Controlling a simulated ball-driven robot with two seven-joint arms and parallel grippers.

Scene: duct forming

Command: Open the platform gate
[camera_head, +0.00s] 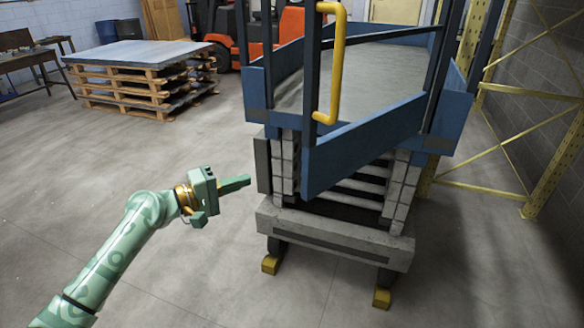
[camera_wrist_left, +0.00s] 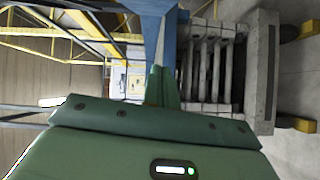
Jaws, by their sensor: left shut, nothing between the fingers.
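The platform gate (camera_head: 375,142) is a blue kick board with dark posts and a yellow handle (camera_head: 337,75). In the head view it stands ajar: its free left end juts out toward me, and its right end meets the platform's right post. My left gripper (camera_head: 240,183) is shut and empty, to the left of the gate's free end and below the handle, apart from both in the head view. In the left wrist view my shut fingers (camera_wrist_left: 162,88) point toward a blue panel (camera_wrist_left: 158,30), likely the gate. My right gripper is not in view.
The lift's grey step bumper (camera_head: 335,238) and yellow feet (camera_head: 270,264) stand below the gate. A yellow rack frame (camera_head: 545,175) is close on the right. Stacked pallets (camera_head: 140,85) and an orange forklift (camera_head: 290,25) are behind. The floor on the left is clear.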

